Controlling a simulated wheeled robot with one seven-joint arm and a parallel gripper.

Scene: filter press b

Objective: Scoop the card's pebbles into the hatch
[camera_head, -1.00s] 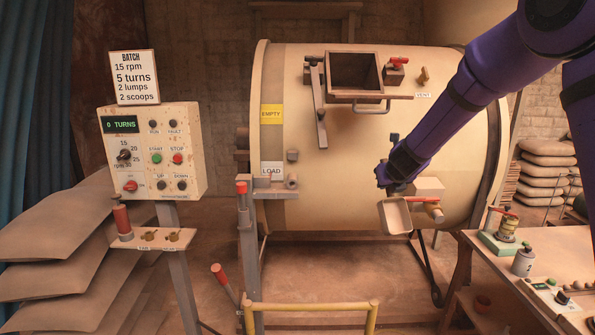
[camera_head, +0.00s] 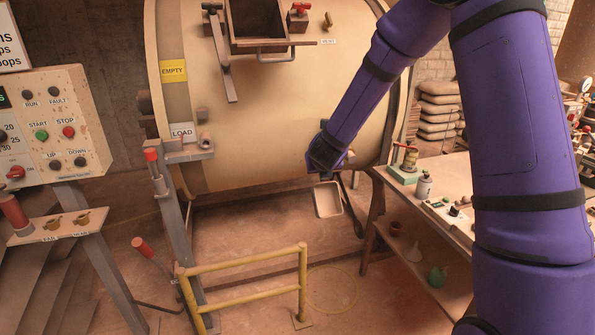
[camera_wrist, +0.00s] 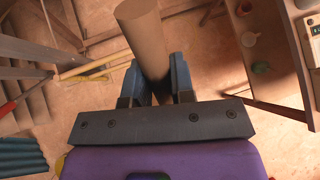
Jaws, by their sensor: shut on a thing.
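My gripper (camera_head: 326,163) is low in front of the drum. In the wrist view its fingers (camera_wrist: 153,88) are shut on the thick tan handle of the scoop (camera_wrist: 145,35). The scoop's pale pan (camera_head: 328,200) shows in the head view, hanging below my gripper near the drum's lower edge; I cannot make out pebbles in it. The hatch (camera_head: 257,28) is a dark, open, framed mouth high on the drum (camera_head: 250,130), partly cut by the picture's top. The batch card (camera_head: 12,48) shows only its right edge. No loose pebbles can be made out.
A yellow rail (camera_head: 245,293) stands in front of the drum. A workbench (camera_head: 420,200) with a lower shelf of small pots is at the right. The control panel (camera_head: 50,125) is at the left. Open floor lies under the scoop.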

